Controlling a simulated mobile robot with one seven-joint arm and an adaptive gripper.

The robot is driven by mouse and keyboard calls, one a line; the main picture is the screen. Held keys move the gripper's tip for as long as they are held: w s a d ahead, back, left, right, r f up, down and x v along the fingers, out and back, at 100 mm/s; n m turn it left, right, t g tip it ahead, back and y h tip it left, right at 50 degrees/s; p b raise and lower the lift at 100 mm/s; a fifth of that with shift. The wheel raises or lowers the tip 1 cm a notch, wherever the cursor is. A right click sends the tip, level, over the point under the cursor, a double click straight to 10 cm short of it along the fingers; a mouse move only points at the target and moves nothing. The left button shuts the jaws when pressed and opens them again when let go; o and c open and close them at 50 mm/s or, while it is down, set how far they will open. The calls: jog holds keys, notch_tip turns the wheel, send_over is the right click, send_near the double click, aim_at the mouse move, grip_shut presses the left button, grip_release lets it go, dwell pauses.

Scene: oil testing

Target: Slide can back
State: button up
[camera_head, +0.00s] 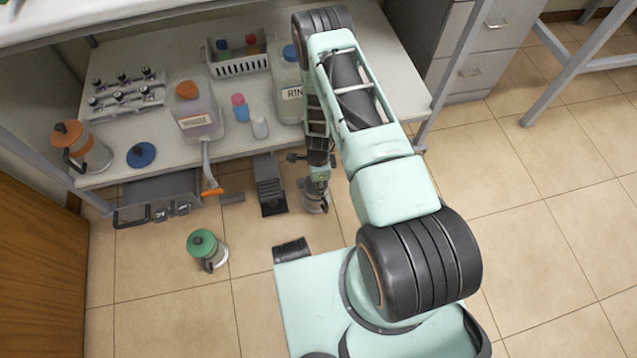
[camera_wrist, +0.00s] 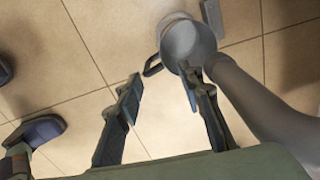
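A grey metal can (camera_head: 317,206) stands on the floor in front of the table, just below my gripper (camera_head: 318,172) in the head view, which partly hides it. In the wrist view a pale round can (camera_wrist: 187,42) with a dark handle (camera_wrist: 152,66) sits beyond the fingertips. My gripper (camera_wrist: 161,77) is open there, its two dark fingers well apart with bare floor between them. The right fingertip overlaps the can's lower edge in the picture; I cannot tell whether it touches. The left finger is clear of the can.
A green-lidded can (camera_head: 203,245) stands on the floor at left. A dark pedal-like block (camera_head: 270,190) lies beside the grey can. An orange-tipped hose (camera_head: 210,182) hangs from the waste bottle (camera_head: 196,116) on the table (camera_head: 235,149).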

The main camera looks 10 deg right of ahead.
notch_tip(320, 180, down, 11)
jog(key=b, duration=0.7)
jog(key=shift+f, duration=0.15)
grip_shut()
